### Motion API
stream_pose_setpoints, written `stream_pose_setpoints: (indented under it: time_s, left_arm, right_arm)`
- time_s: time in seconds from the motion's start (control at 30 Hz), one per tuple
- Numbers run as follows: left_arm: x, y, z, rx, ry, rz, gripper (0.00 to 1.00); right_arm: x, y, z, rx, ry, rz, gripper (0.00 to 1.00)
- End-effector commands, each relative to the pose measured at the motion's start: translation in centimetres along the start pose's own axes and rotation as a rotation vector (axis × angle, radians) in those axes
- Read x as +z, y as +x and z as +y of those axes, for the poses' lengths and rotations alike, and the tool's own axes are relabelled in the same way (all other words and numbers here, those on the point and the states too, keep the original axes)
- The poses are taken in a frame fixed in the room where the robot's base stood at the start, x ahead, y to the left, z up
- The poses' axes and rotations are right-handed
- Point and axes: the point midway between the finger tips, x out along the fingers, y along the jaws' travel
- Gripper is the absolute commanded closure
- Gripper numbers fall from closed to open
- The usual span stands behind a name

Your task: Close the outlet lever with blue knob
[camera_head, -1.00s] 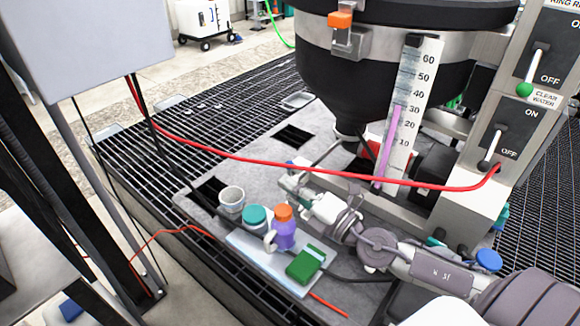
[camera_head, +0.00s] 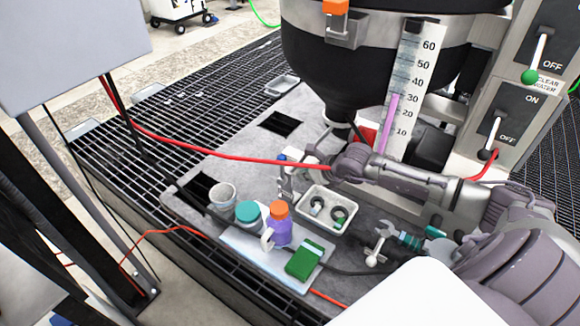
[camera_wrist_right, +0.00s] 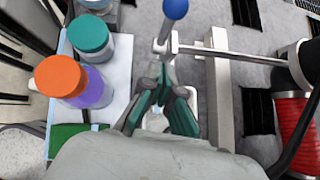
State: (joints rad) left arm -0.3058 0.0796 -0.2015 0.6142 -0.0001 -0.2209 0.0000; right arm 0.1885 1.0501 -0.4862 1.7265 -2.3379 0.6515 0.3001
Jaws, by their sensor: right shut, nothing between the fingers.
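The blue knob (camera_wrist_right: 175,8) tops a short metal lever at the top of the right wrist view. The lever joins a metal rod running right. In the head view a small blue spot (camera_head: 282,157), seemingly this knob, shows beyond my right gripper (camera_head: 287,182). My right gripper also shows in its wrist view (camera_wrist_right: 163,75), with teal-padded fingers shut and empty. Its tips are just short of the lever's base; I cannot tell whether they touch it. The outlet under the black hopper (camera_head: 345,105) is partly hidden by my right arm. My left gripper is not in view.
A red cable (camera_head: 230,157) runs behind.

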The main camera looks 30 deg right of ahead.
Motion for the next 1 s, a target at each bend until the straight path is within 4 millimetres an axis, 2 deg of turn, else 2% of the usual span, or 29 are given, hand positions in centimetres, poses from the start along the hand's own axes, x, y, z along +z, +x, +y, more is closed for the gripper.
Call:
stream_pose_setpoints:
  time_s: [0.13,0.23,0.4,1.0]
  left_arm:
    - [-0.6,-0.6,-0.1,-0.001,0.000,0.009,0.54]
    - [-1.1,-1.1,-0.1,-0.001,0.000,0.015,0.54]
    - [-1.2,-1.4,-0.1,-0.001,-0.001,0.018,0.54]
    - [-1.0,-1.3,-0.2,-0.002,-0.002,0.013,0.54]
  right_arm:
    - [0.4,3.0,0.1,0.002,0.003,-0.003,1.00]
    - [1.7,3.8,0.1,0.001,0.001,-0.004,1.00]
    - [2.6,5.1,0.1,0.002,0.001,-0.001,1.00]
    - [3.1,5.5,0.1,-0.001,-0.002,0.014,1.00]
